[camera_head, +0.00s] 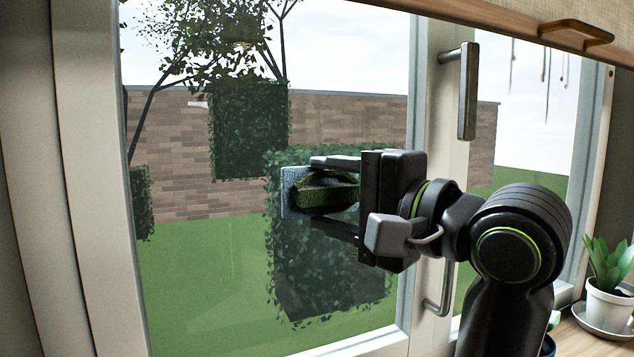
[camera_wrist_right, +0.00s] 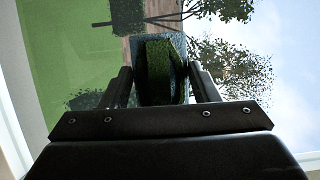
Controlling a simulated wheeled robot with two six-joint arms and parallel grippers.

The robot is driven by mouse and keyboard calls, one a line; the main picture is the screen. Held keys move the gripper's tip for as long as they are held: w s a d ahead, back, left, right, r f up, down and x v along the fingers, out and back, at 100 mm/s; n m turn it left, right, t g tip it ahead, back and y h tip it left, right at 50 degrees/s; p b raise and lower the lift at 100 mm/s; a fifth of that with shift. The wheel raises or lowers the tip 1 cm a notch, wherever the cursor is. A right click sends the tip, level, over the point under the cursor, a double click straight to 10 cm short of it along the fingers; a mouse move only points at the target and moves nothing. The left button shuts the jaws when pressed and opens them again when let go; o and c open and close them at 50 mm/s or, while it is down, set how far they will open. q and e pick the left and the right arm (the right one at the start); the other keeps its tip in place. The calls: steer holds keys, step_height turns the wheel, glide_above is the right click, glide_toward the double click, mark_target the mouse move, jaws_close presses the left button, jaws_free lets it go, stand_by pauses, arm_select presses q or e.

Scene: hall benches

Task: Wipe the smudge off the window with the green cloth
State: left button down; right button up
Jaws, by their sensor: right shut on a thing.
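My right gripper (camera_head: 335,190) is shut on a dark green, padded piece, the green cloth (camera_head: 325,193), in front of the left window pane (camera_head: 190,270). A flat blue-grey layer shows at the cloth's far side, facing the glass. The cloth is at or very near the glass; I cannot tell if it touches. In the right wrist view, the cloth (camera_wrist_right: 158,75) sits between the two fingers of the right gripper (camera_wrist_right: 160,88). I cannot clearly make out the smudge; the cloth and gripper cover part of the pane. My left gripper is not in view.
A grey window handle (camera_head: 467,92) stands out from the frame, above and right of the gripper. A wooden cabinet edge with a brown handle (camera_head: 577,32) hangs at the top right. A potted plant (camera_head: 607,305) stands on the wooden surface at the lower right.

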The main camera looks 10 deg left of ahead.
steer(key=shift+w+d+p, duration=0.75)
steer(key=shift+w+d, duration=0.05)
steer(key=shift+d, duration=0.3)
steer(key=w+d+p, duration=0.2)
steer(key=d+p, duration=0.1)
steer(key=shift+s, duration=0.1)
steer(key=s+d+p, duration=0.3)
steer(key=s, duration=0.2)
steer(key=shift+d, duration=0.2)
steer(key=shift+p, duration=0.3)
